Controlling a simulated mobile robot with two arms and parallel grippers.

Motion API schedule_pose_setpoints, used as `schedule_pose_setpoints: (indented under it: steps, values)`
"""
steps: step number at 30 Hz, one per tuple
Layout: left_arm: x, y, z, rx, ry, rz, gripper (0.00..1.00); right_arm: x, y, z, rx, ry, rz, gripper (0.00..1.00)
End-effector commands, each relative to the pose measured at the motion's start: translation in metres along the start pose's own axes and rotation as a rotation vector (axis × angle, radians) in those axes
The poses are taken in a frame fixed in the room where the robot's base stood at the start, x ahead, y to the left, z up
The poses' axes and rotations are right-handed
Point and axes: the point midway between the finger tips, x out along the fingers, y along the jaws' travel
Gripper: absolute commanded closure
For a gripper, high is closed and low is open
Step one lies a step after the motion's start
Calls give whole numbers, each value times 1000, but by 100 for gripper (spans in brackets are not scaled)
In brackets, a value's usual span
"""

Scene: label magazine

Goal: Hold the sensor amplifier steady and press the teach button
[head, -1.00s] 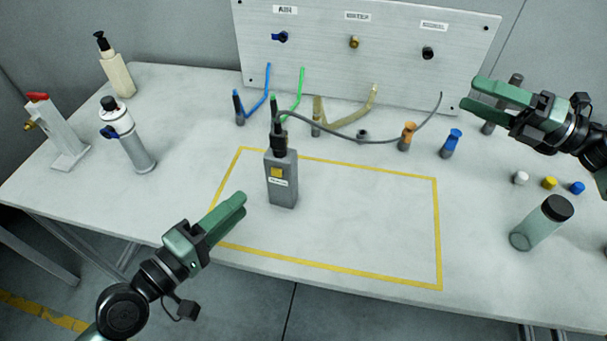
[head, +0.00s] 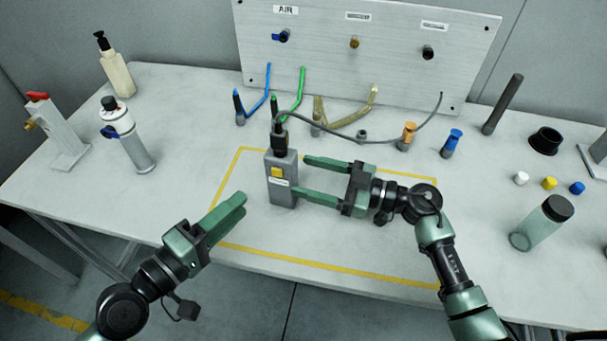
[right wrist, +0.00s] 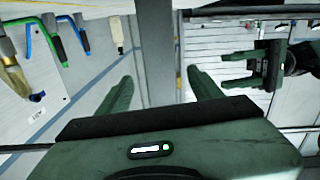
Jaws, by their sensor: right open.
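The sensor amplifier (head: 283,190) is a grey upright box with a yellow button (head: 277,172), a white label and a cable at its top. It stands inside the yellow outline. My right gripper (head: 302,176) is open, at its right side. In the head view the near fingertip overlaps its lower edge. In the right wrist view the grey amplifier (right wrist: 158,50) shows upright between the two spread fingers; contact cannot be told. My left gripper (head: 241,200) is empty, front left of the box; the right wrist view shows its fingers apart (right wrist: 221,69).
A panel (head: 390,60) with fittings stands behind. Blue, green and tan hoses and the grey cable (head: 380,141) lie near it. A capped jar (head: 540,225) and small caps are right. The front of the outlined area is clear.

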Motion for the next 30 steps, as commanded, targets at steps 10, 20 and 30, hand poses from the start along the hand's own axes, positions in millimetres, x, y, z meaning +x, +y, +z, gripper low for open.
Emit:
schedule_pose_setpoints:
  steps: [10, 20, 30]
  values:
    - [0, 0, 0, 0, 0, 0, 64, 39, -1, 2, 79, -13, 1, 35]
    - [0, 0, 0, 0, 0, 0, 64, 85, 0, 3, 78, -14, 2, 35]
    - [0, 0, 0, 0, 0, 0, 64, 95, -1, 4, 77, -17, 2, 35]
